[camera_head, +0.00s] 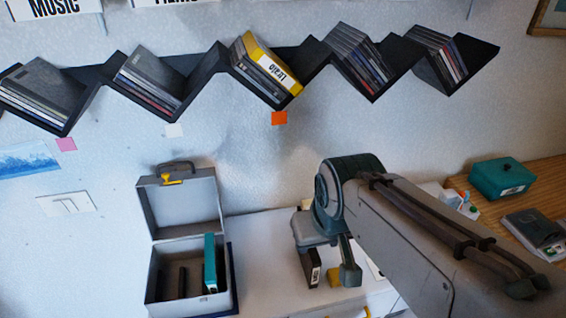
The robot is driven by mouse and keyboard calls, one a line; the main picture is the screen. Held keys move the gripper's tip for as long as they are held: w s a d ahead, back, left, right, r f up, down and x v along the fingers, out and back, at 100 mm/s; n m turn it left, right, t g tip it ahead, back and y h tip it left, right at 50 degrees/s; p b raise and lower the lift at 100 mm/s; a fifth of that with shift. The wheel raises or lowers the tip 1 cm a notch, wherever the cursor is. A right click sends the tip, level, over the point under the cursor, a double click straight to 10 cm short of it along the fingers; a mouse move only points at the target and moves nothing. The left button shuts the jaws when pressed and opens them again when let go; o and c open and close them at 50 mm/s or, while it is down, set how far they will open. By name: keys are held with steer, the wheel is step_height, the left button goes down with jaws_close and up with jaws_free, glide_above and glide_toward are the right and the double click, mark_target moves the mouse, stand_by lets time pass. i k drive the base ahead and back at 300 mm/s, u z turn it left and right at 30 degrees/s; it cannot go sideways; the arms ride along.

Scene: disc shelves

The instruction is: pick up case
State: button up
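My gripper (331,266) hangs low over the white counter in the lower middle, with one dark fingertip plainly visible on its right side. A teal case (210,262) stands upright in the open grey box (162,277). More cases (147,83) lean in the dark zigzag shelf (206,66) on the wall, one group with a yellow case (270,65).
The grey box has its lid raised against the wall. A wooden desk (545,178) at right holds a teal box (502,178) and a dark device (535,232). White counter (262,235) is clear between box and gripper.

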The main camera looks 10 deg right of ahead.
mark_target(310, 261)
steer(key=k, duration=0.5)
steer(key=z, duration=2.75)
steer(key=k, duration=0.5)
steer(key=u, duration=1.1)
